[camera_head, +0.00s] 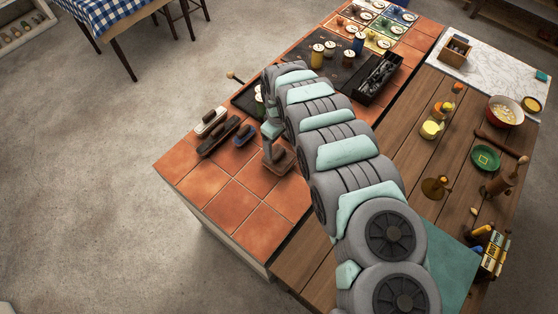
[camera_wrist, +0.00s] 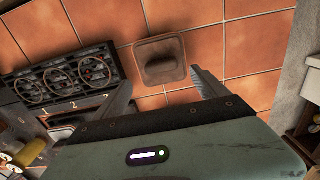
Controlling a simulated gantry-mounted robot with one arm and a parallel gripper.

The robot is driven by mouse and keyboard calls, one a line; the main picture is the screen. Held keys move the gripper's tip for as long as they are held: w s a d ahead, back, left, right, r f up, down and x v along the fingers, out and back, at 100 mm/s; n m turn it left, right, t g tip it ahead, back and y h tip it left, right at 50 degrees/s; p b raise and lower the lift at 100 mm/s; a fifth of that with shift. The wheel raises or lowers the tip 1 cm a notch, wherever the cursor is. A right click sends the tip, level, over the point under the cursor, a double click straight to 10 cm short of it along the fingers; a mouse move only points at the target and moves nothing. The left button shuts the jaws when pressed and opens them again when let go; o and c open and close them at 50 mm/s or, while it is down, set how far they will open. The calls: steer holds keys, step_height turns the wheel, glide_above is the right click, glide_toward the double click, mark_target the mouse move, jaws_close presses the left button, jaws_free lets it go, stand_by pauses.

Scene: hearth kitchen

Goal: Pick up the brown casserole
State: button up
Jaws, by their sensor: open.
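A small brown squarish piece with a raised top, which I take to be the brown casserole (camera_head: 279,161), sits on the orange tiles near the counter's edge. In the wrist view the brown casserole (camera_wrist: 160,60) lies beyond my fingertips, roughly between them in the picture. My gripper (camera_wrist: 165,90) is open, one finger on each side of the picture, with nothing between the fingers. In the head view my gripper (camera_head: 271,143) is just above and behind the casserole, partly hidden by my arm. I cannot tell the exact height gap.
A dark panel with three round wheel-like forms (camera_wrist: 72,78) lies left in the wrist view. A wooden counter (camera_head: 455,160) with bowls and jars is at right. Tiles in front are clear.

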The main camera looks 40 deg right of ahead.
mark_target(279, 153)
steer(key=f, duration=0.3)
steer(key=shift+s+a+f, duration=0.15)
steer(key=shift+s+a, duration=0.05)
steer(key=shift+a, duration=0.05)
steer(key=shift+d+f, duration=0.1)
steer(key=shift+f, duration=0.7)
jaws_close()
